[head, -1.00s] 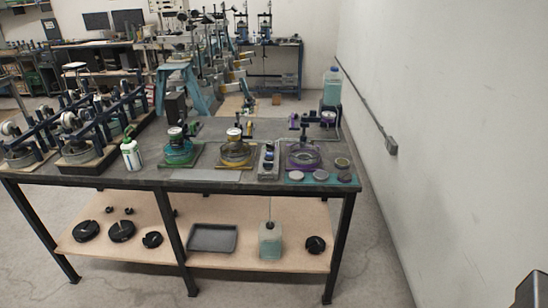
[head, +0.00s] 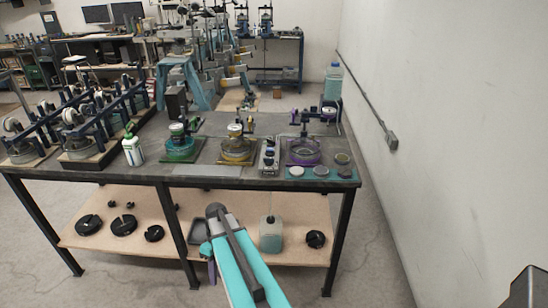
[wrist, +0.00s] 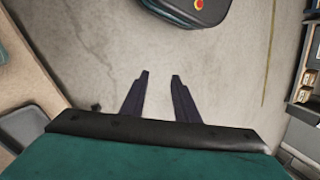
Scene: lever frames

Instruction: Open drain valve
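Several consolidation-type cells stand on the grey workbench (head: 200,184): a green one (head: 180,150), a yellow one (head: 236,152) and a purple one (head: 304,152). A narrow grey panel (head: 268,158) with small knobs or fittings stands between the yellow and purple ones. I cannot tell which fitting is the drain valve; it is too small here. My teal arm reaches up in front of the bench, and my gripper (wrist: 160,75) hangs below its wrist. In the wrist view its two dark fingers are apart with bare floor between them. It is empty and away from the bench top.
A bottle of blue-green liquid (head: 333,82) stands at the back right. Another container (head: 270,235) is on the lower shelf (head: 120,222), with a dark tray (head: 200,232) and black weights (head: 123,225). A white-green bottle (head: 132,150) stands left. A wall (head: 450,130) bounds the right.

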